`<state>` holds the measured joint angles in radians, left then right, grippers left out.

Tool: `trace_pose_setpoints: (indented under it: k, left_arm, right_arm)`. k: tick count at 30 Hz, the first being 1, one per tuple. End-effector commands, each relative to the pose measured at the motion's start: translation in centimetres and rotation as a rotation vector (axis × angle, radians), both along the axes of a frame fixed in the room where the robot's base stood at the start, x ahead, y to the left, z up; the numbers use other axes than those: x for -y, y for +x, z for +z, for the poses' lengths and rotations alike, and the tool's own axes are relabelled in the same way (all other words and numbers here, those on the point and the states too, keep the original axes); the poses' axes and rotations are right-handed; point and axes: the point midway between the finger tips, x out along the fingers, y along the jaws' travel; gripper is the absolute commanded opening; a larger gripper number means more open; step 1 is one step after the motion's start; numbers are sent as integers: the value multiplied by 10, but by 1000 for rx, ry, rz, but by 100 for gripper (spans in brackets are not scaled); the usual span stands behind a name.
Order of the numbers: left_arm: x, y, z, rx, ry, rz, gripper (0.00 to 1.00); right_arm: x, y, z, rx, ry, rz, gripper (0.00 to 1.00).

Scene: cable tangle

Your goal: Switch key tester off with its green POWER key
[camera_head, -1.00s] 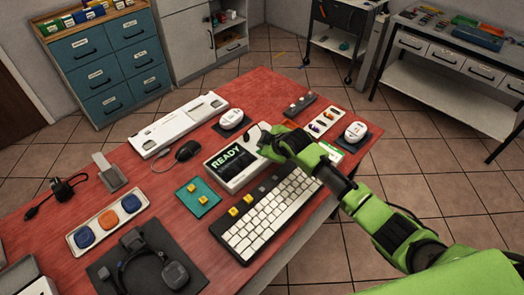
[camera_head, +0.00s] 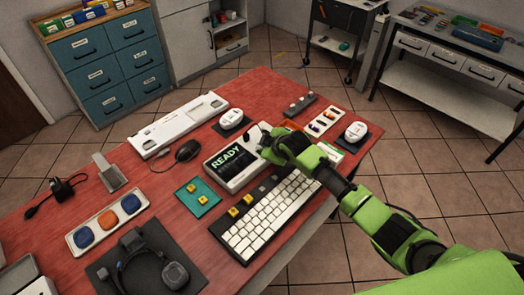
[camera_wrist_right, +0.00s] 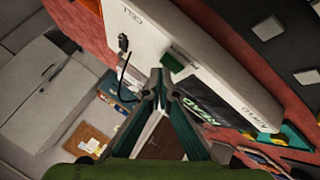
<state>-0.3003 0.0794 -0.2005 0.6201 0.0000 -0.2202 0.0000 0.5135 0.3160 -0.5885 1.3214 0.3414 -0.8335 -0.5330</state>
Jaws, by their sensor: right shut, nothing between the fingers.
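The key tester (camera_head: 240,176) is a pale box on the red table, with a dark screen that shows READY in green letters. In the right wrist view the tester (camera_wrist_right: 213,75) is tilted across the picture, and its lit screen (camera_wrist_right: 208,105) is partly behind a finger. A green key (camera_wrist_right: 173,61) stands on its pale face beside the printed label. My right gripper (camera_head: 264,139) is at the tester's far right end. In the wrist view its fingertips (camera_wrist_right: 159,76) are together and empty, very close to the green key; I cannot tell whether they touch it. My left gripper is not in view.
A keyboard (camera_head: 268,212) lies just in front of the tester. A mouse (camera_head: 187,151), a teal board (camera_head: 198,197) with yellow keys and a white tray (camera_head: 179,124) lie to the left.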

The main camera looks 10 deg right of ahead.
Motion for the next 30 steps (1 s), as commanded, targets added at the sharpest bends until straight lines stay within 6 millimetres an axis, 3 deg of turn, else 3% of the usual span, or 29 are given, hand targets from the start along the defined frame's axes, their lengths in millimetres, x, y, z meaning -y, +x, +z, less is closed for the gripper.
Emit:
trace_pose_setpoints:
  k: [20,30]
  left_arm:
    - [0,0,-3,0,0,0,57]
    - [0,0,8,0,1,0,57]
  right_arm:
    - [0,0,-9,-1,0,1,0]
    - [0,0,2,-1,0,1,0]
